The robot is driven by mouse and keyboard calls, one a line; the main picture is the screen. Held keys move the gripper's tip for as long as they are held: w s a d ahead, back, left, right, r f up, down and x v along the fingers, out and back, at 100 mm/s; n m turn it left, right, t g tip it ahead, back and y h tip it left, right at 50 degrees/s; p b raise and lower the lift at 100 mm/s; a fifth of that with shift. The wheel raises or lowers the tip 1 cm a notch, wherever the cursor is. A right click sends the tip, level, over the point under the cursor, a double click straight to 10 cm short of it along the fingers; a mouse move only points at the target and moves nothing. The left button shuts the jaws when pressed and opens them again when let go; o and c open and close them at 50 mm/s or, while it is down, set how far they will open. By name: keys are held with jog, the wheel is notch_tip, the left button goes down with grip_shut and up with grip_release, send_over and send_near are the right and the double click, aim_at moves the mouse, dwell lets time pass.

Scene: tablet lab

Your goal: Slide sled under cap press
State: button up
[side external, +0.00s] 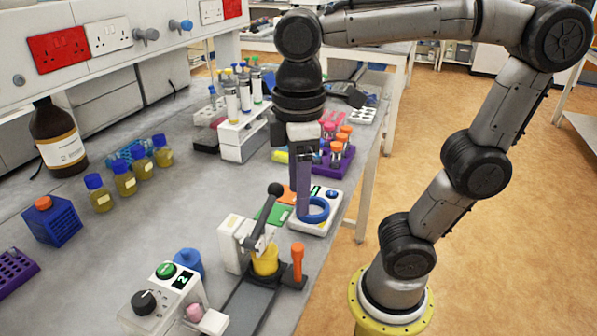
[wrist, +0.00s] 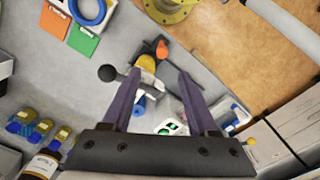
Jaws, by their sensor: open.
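The cap press (side external: 234,247) stands on the bench in the side view, with a white body and a dark lever ending in a black ball knob (side external: 275,189). A yellow cylinder (side external: 265,262) sits at it on a dark track (side external: 248,303). An upright orange post (side external: 297,263) stands to its right, seemingly the sled's handle; the sled itself is hard to make out. The orange post (wrist: 162,48) and yellow part (wrist: 147,63) also show in the wrist view, beyond the fingertips. My gripper (side external: 303,214) is open and empty, pointing down, above and behind the post in the side view.
A control box with a black knob (side external: 145,302) stands front left. Racks and yellow-filled bottles (side external: 124,180) stand farther back. Bare bench lies left of the press.

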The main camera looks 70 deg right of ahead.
jog(key=shift+r, duration=1.3)
jog(key=s+d+f+m+t, duration=0.1)
jog(key=d+f+m+t, duration=0.4)
jog(key=f+m, duration=0.1)
jog(key=shift+s+d+f+m+t, duration=0.15)
jog(key=shift+d+f+m+t, duration=0.2)
jog(key=shift+f, duration=0.3)
